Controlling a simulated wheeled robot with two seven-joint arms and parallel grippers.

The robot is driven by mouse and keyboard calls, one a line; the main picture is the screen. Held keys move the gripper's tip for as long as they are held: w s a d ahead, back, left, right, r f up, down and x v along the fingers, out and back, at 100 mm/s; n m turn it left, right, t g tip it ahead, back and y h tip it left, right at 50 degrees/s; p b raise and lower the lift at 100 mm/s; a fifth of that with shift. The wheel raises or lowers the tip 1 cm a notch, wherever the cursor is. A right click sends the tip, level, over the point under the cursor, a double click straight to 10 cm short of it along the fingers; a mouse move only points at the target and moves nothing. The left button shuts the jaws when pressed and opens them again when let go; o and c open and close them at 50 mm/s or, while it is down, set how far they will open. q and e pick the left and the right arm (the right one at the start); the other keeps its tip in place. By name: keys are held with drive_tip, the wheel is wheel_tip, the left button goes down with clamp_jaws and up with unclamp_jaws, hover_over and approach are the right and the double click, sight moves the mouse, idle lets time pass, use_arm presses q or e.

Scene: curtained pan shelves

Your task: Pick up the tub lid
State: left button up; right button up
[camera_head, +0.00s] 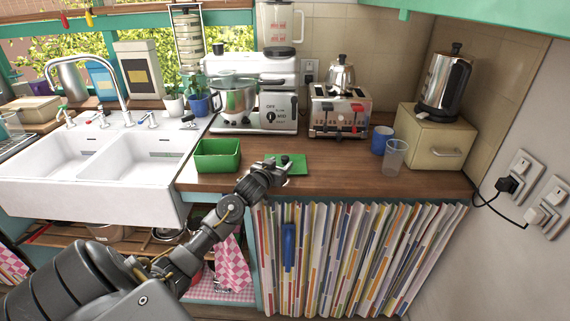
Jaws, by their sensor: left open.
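The tub lid (297,167) is a flat green square lying on the wooden counter, right of the green tub (218,156). The tub is open at the top and stands near the sink. My left gripper (281,166) is open at the left part of the lid and covers some of it. I cannot tell whether its fingers touch the lid. My right gripper is not in view.
A toaster (339,112) with a kettle on it and a mixer (240,98) stand behind the lid. A blue cup (381,140) and a clear glass (395,157) stand to the right. A white double sink (100,165) is at left. The counter's front edge is close.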

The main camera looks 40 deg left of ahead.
sight(284, 161)
use_arm(q)
drive_tip(key=x, duration=0.3)
drive_tip(key=shift+w+f, duration=0.1)
drive_tip(key=shift+w, duration=0.05)
clamp_jaws()
